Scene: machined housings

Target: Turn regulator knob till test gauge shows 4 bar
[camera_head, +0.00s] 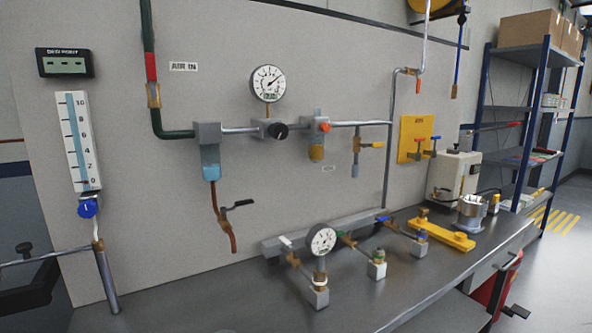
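A black regulator knob (278,131) sits on the front of a grey block in the horizontal pipe on the wall panel. A round white gauge (268,83) stands just above that block, its dark needle pointing up and right. A second round white gauge (321,240) stands on a small block on the bench, tilted, with a dark needle. The numbers on both dials are too small to read, and I cannot tell which one is the test gauge. Neither of my grippers is in view, and nothing touches the knob.
Left of the knob, a blue-bowled filter (210,165) has a brown hose hanging with a black lever (237,205). A flow tube (82,142) with a blue knob stands at far left. Valves on the grey manifold (290,243) occupy the bench (190,290); its front left is clear.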

